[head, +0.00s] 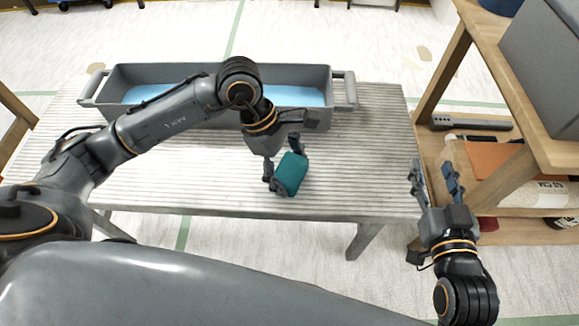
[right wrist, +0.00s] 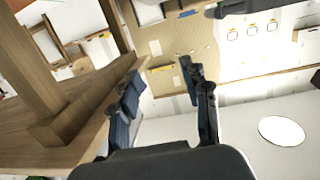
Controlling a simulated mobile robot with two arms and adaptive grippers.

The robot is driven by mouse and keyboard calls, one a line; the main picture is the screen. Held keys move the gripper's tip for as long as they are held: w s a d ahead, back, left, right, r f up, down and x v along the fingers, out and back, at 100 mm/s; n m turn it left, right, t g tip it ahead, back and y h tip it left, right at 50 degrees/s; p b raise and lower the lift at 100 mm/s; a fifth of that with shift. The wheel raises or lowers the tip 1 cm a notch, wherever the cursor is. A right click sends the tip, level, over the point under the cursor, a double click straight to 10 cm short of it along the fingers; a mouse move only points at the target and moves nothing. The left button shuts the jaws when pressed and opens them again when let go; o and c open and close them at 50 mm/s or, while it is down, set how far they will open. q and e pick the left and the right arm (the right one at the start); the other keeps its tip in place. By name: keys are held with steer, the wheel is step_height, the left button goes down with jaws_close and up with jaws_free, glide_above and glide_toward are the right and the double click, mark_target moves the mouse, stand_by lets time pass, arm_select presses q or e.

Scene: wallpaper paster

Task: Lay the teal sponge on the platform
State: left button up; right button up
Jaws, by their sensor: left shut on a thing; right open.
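The teal sponge (head: 291,174) is held between the fingers of my left gripper (head: 281,178), which is shut on it. It is over the front part of the grey slatted platform (head: 190,185); whether it touches the slats I cannot tell. My right gripper (head: 434,180) is open and empty, off the right end of the platform, beside the wooden shelf. Its open fingers also show in the right wrist view (right wrist: 160,95), with nothing between them.
A grey trough (head: 215,75) with blue liquid stands along the back of the platform. A wooden shelf unit (head: 490,95) with a grey box (head: 545,60) and several items stands close on the right. The platform's front left is clear.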

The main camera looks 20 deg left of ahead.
arm_select(q)
steer(key=o, duration=1.1)
arm_select(e)
steer(key=shift+r, duration=0.15)
arm_select(q)
steer(key=shift+o, duration=0.2)
steer(key=p+v, duration=0.2)
steer(key=v, duration=0.5)
steer(key=shift+a+r, duration=0.1)
steer(key=shift+r, duration=0.25)
arm_select(e)
steer(key=s+d+f+g+h, duration=0.1)
steer(key=s+d+f+g, duration=0.1)
steer(key=s+f+g, duration=0.2)
step_height(320, 180, down, 4)
steer(key=shift+r+g+h, duration=0.15)
steer(key=shift+g+h, duration=0.15)
steer(key=shift+g, duration=0.3)
steer(key=shift+s, duration=0.15)
